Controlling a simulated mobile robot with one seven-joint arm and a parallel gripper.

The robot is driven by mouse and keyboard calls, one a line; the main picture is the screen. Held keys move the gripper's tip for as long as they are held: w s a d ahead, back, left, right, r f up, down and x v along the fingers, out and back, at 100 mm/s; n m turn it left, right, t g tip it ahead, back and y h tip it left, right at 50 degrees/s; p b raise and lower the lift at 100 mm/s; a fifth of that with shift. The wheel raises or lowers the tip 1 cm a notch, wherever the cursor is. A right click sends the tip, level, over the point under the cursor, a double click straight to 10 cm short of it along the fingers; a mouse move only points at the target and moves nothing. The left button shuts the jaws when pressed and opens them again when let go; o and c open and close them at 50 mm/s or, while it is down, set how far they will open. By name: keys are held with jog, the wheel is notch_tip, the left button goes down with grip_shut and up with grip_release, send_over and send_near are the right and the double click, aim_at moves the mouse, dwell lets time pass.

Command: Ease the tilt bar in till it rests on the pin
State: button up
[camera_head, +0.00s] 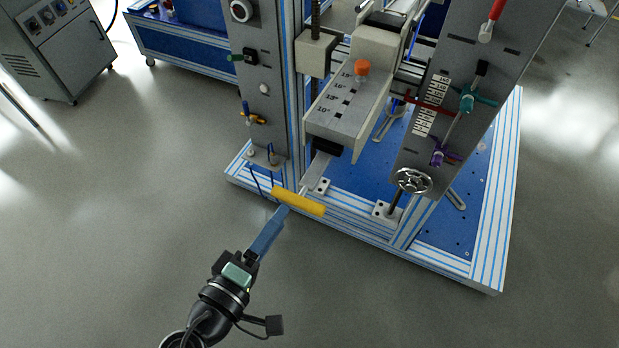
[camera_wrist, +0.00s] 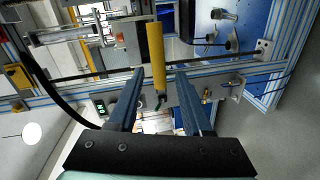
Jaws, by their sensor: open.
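The tilt bar shows in the head view as a yellow grip (camera_head: 298,201) on a flat grey bar (camera_head: 317,170), which sticks out from under a grey block marked with degree figures (camera_head: 345,108). My gripper (camera_head: 281,212) has its blue fingers at the near side of the yellow grip. In the wrist view the fingers (camera_wrist: 160,74) are apart, and the yellow grip (camera_wrist: 157,50) shows in the gap between their tips. No contact is clear, and I cannot tell how deep the grip sits between them. I cannot make out the pin.
An orange knob (camera_head: 362,68) sits on the marked block. A chrome handwheel (camera_head: 413,181) and a panel with coloured clamps (camera_head: 437,110) stand to the right. A striped aluminium base frame (camera_head: 400,250) runs along the front. The grey floor (camera_head: 130,220) at left is clear.

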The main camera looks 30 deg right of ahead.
aim_at(303, 197)
jog(key=w+d, duration=0.1)
jog(key=d, duration=0.2)
jog(key=w+d+n+p, duration=0.1)
jog(key=w+d, duration=0.1)
jog(key=d, duration=0.1)
jog(key=w+d+n+t+h+p, duration=0.1)
jog(key=w+d, duration=0.1)
jog(key=d, duration=0.1)
jog(key=shift+w+f, duration=0.2)
jog(key=shift+f, duration=0.15)
grip_shut()
dwell(1.4)
